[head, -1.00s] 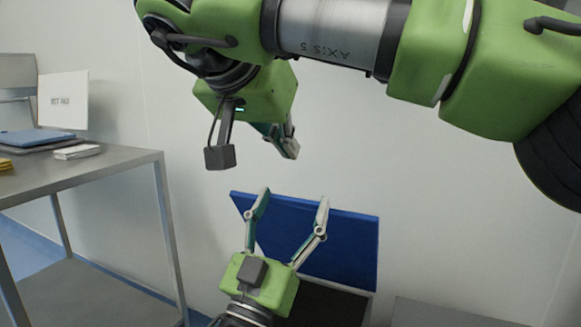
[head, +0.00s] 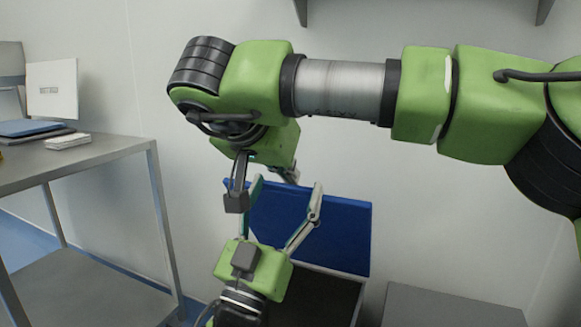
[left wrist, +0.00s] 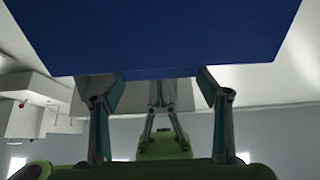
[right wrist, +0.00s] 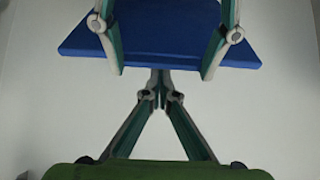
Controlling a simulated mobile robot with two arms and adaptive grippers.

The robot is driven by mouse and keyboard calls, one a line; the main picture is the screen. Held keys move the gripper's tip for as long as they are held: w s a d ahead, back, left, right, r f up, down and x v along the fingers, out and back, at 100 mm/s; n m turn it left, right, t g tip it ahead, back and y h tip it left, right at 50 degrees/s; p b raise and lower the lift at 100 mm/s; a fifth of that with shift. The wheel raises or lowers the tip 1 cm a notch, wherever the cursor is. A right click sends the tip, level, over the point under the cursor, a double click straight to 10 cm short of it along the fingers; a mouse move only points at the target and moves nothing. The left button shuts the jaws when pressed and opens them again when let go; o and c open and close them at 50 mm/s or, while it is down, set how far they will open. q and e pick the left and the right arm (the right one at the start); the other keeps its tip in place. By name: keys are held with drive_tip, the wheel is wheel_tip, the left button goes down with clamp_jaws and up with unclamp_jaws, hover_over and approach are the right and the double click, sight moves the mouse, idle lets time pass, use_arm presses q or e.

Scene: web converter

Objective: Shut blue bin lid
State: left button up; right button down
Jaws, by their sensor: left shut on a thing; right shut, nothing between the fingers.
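The blue bin lid (head: 335,235) stands raised and tilted at the back of the bin (head: 322,300), whose dark opening shows below it. The lid also fills the top of the left wrist view (left wrist: 160,35). My left gripper (head: 287,184) reaches up from below, its two fingers well apart at the lid's near face; the exact contact is hard to see. My right gripper (head: 290,175) is behind my left gripper's fingers near the lid's top edge, mostly hidden by its own wrist. In the right wrist view its fingers (right wrist: 160,78) meet with nothing between, close to the lid's edge.
A steel table (head: 80,160) stands at the left with a blue folder (head: 30,128), a stack of white cards (head: 68,141) and a white sign (head: 52,90). A grey surface (head: 440,307) lies right of the bin. A plain wall is close behind.

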use_arm(q)
drive_tip(key=shift+w+f, duration=0.15)
drive_tip(key=shift+f, duration=0.15)
use_arm(e)
drive_tip(key=shift+s+a+f, duration=0.45)
drive_tip(key=shift+s+f, duration=0.15)
drive_tip(key=shift+s, duration=0.15)
use_arm(q)
drive_tip(key=shift+r, duration=0.1)
use_arm(e)
drive_tip(key=shift+s+a+f, duration=0.1)
drive_tip(key=shift+s+f, duration=0.05)
drive_tip(key=shift+s, duration=0.05)
use_arm(q)
drive_tip(key=o, duration=1.6)
drive_tip(key=shift+c, duration=0.2)
drive_tip(key=shift+o, duration=0.3)
use_arm(e)
drive_tip(key=shift+w, duration=0.1)
